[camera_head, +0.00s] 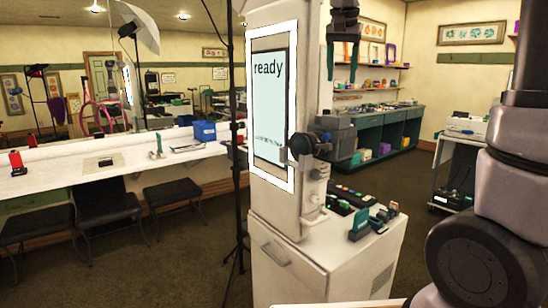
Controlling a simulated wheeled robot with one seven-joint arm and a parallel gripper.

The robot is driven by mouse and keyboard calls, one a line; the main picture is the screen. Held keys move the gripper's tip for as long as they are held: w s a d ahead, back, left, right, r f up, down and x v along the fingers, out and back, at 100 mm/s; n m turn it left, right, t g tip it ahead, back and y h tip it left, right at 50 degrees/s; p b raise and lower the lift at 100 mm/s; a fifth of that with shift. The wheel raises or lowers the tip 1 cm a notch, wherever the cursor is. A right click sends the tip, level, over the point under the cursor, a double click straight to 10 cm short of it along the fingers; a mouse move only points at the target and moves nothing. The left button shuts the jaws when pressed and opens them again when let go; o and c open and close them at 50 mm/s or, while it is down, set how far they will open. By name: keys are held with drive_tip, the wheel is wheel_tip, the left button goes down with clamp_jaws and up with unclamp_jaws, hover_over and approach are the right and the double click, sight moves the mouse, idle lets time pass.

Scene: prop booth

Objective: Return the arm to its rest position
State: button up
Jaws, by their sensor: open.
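My gripper (341,70) hangs at the top of the head view, right of centre, with its two teal fingers pointing down. The fingers are apart and nothing shows between them. Its upper part is cut off by the frame's top edge. My arm (487,235) fills the right side, with a large grey joint low down and a dark link rising out of the frame. The part of the arm between this and the gripper is out of view.
A long white counter (120,155) with dark stools (105,205) is at left. A cart (458,165) stands behind my arm. Dark floor lies between.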

drive_tip(key=s+d+f+t+y, duration=0.1)
drive_tip(key=s+f, duration=0.1)
drive_tip(key=s, duration=0.5)
drive_tip(key=s+d+f+n+t+y, duration=0.1)
drive_tip(key=s+d+f, duration=0.1)
drive_tip(key=s, duration=0.5)
drive_tip(key=s+d+f+t+y, duration=0.1)
drive_tip(key=s+d+f, duration=0.1)
drive_tip(key=s, duration=0.5)
drive_tip(key=shift+s+f+n, duration=0.15)
drive_tip(key=shift+f+n, duration=0.15)
drive_tip(key=shift+f, duration=0.6)
